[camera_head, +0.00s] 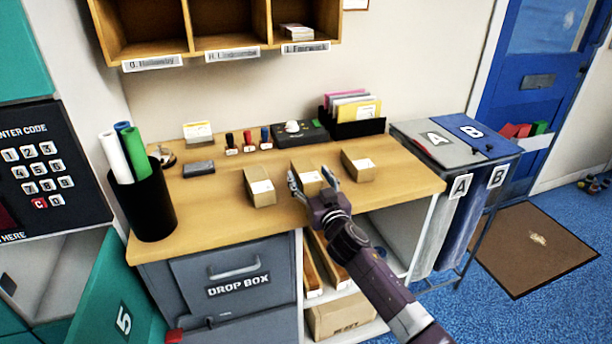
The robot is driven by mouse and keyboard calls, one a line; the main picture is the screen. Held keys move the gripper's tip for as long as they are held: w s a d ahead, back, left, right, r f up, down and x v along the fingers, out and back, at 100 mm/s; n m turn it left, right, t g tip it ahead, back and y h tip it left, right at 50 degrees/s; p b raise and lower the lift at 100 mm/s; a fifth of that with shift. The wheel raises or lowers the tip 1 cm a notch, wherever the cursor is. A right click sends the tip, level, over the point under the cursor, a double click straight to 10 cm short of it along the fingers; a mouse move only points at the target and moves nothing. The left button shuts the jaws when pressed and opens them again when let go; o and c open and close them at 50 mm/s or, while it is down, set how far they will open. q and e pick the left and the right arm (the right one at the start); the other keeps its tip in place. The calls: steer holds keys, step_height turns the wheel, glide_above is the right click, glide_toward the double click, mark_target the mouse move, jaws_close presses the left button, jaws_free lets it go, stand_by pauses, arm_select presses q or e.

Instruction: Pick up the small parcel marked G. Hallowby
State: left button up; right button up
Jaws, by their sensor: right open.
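Three small brown parcels with white labels stand in a row on the wooden counter: a left parcel (260,190), a middle parcel (306,174) and a right parcel (358,166). The label writing is too small to read, so I cannot tell which is marked G. Hallowby. My right gripper (313,186) is open at the middle parcel, with a finger on either side of it. I cannot tell whether the fingers touch it. Part of that parcel is hidden by the gripper. My left gripper is not in view.
Wall cubbies (230,48) hang above; the left one's label appears to read G. Hallowby. A black tube holder (147,205), stampers (248,141), a card rack (357,124) and a grey stapler-like block (199,168) surround the parcels. Counter front is clear.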

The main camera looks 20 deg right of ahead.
steer(key=shift+w, duration=0.25)
steer(key=c, duration=1.3)
steer(key=shift+r, duration=0.1)
steer(key=shift+c, duration=0.4)
steer(key=shift+r, duration=0.15)
